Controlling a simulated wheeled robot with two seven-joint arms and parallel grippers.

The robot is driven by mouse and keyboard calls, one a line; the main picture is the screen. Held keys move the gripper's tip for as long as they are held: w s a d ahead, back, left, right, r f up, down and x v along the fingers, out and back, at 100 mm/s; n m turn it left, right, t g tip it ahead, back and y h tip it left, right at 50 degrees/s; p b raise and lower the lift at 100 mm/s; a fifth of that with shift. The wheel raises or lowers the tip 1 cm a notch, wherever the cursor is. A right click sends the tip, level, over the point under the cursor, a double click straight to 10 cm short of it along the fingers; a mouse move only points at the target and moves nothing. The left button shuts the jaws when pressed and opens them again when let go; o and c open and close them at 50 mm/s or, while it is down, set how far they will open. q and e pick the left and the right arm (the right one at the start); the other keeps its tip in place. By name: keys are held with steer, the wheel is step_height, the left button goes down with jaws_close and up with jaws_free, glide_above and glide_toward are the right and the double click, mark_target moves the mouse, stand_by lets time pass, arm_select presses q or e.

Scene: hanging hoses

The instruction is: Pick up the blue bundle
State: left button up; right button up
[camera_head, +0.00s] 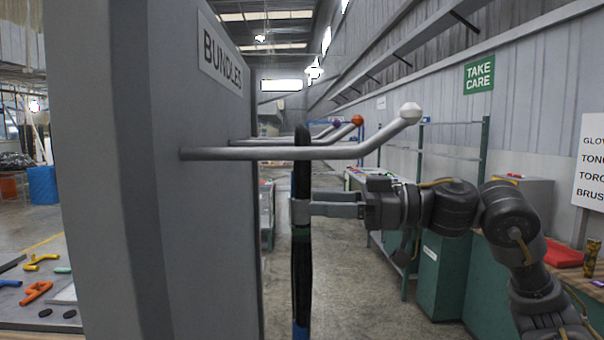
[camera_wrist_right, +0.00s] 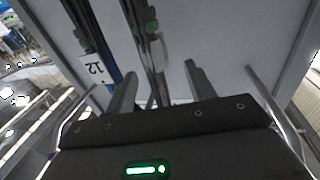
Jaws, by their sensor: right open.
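A long dark hose bundle (camera_head: 302,275) hangs from the nearest peg, with a green band partway down and blue at its lower end in the head view. My right gripper (camera_head: 300,210) reaches in from the right at the bundle's upper part, below the peg. In the right wrist view my right gripper (camera_wrist_right: 160,90) is open, and a dark hose run (camera_wrist_right: 152,50) passes between its fingers. Another dark run with a blue section (camera_wrist_right: 112,72) and a white tag marked 12 lies left of the fingers. Contact cannot be told. My left gripper is out of view.
The nearest peg (camera_head: 230,153) has a white tip and sticks out from a grey panel (camera_head: 200,240) marked BUNDLES. Pegs with an orange tip (camera_head: 357,120) and a purple tip (camera_head: 337,124) stand behind it. Green cabinets (camera_head: 440,275) are at the right.

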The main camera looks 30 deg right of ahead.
mark_target(300, 199)
steer(key=p+x, duration=0.1)
steer(key=x, duration=0.3)
steer(key=shift+w+d+r+p, duration=0.15)
steer(key=shift+w+p, duration=0.15)
steer(key=shift+p, duration=0.1)
steer(key=shift+w+a, duration=0.25)
steer(key=shift+a, duration=0.1)
steer(key=shift+d, duration=0.1)
steer(key=shift+s, duration=0.15)
jaws_close()
